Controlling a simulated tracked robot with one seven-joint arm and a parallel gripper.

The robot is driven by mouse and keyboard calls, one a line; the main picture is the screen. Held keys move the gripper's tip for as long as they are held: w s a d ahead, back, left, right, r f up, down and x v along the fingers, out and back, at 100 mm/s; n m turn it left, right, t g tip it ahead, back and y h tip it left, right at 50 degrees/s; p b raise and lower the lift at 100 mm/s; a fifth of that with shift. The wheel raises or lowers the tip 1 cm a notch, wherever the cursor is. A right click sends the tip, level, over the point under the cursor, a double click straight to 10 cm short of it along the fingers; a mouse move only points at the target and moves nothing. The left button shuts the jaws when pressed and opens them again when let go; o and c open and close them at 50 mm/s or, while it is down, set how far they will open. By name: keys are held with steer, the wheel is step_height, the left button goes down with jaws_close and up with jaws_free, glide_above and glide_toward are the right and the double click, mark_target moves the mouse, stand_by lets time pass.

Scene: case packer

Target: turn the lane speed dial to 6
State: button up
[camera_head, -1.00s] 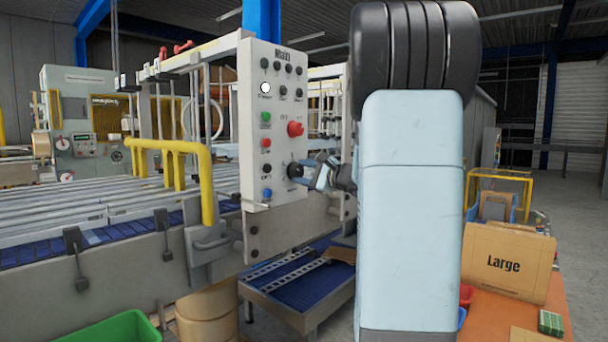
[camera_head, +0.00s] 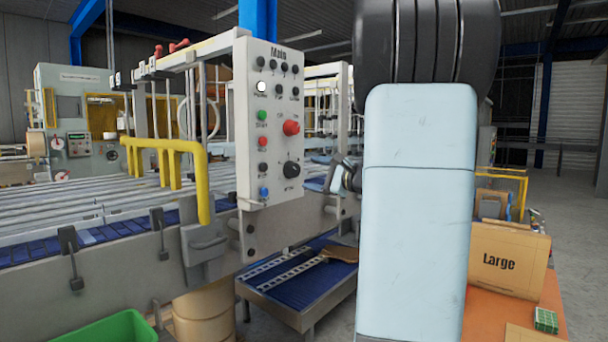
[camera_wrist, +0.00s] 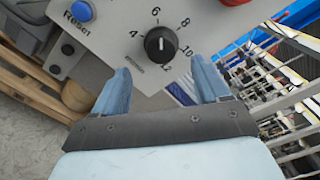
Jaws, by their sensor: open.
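The lane speed dial (camera_head: 291,169) is a round black knob low on the right of the white control panel (camera_head: 270,135). In the head view my gripper (camera_head: 340,177) is right of the panel, partly hidden by my arm.
A red button (camera_head: 291,127) sits above the dial. A blue reset button (camera_wrist: 81,11) is beside it in the wrist view. Yellow rails (camera_head: 170,155) and conveyor rollers lie left of the panel. A box marked Large (camera_head: 508,262) stands at right.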

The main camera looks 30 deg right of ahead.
mark_target(296, 169)
steer(key=v, duration=0.8)
steer(key=w+a+m, duration=0.1)
steer(key=w+m, duration=0.3)
steer(key=w+a+m, duration=0.2)
steer(key=w+m, duration=0.2)
steer(key=w, duration=0.1)
steer(key=w+a+m, duration=0.2)
steer(key=w+m, duration=0.2)
steer(key=shift+w+r, duration=0.3)
steer(key=shift+r, duration=0.1)
stand_by(0.6)
steer(key=c, duration=1)
